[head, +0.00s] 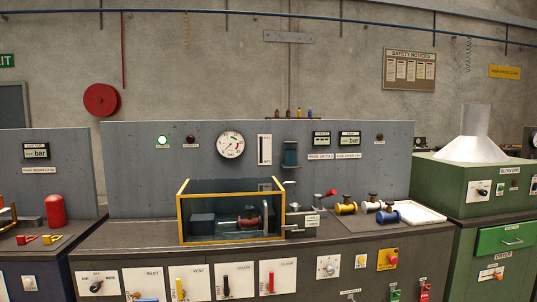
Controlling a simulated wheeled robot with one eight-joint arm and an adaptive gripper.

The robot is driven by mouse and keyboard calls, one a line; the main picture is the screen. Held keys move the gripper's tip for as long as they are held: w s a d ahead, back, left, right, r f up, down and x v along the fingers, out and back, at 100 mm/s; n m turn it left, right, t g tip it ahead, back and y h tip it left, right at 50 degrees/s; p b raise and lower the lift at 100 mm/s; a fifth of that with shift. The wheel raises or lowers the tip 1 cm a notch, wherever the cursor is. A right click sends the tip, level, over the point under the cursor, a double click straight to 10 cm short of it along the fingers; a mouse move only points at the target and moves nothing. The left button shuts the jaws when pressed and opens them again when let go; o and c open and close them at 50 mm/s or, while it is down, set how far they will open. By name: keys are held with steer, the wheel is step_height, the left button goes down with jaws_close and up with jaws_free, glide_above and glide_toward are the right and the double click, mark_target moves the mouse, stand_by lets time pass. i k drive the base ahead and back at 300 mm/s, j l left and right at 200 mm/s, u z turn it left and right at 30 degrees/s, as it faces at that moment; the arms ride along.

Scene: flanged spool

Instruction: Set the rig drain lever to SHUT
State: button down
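A row of white lever panels runs along the front of the dark bench, at the bottom of the head view. The panel that seems to read DRAIN (243,285) is the third of the lever panels from the left. Its drain lever (226,286) looks dark and stands roughly upright on the panel. The small position marks, including any SHUT mark, are too small to read, so I cannot tell its setting. My gripper is not in view.
Similar panels for INLET (143,283), VENT (197,284) and CLAMP (288,277) flank it closely. Above stands a yellow-framed clear tank (231,215) with a spool inside. Loose flanged spools (346,208) and a white tray (418,213) lie to the right.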

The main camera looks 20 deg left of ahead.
mark_target(227, 290)
steer(key=u, duration=1.45)
steer(key=i+l+u, duration=0.1)
steer(key=i, duration=0.4)
steer(key=i+l+u, duration=0.1)
steer(key=i+l, duration=0.2)
steer(key=i, duration=0.2)
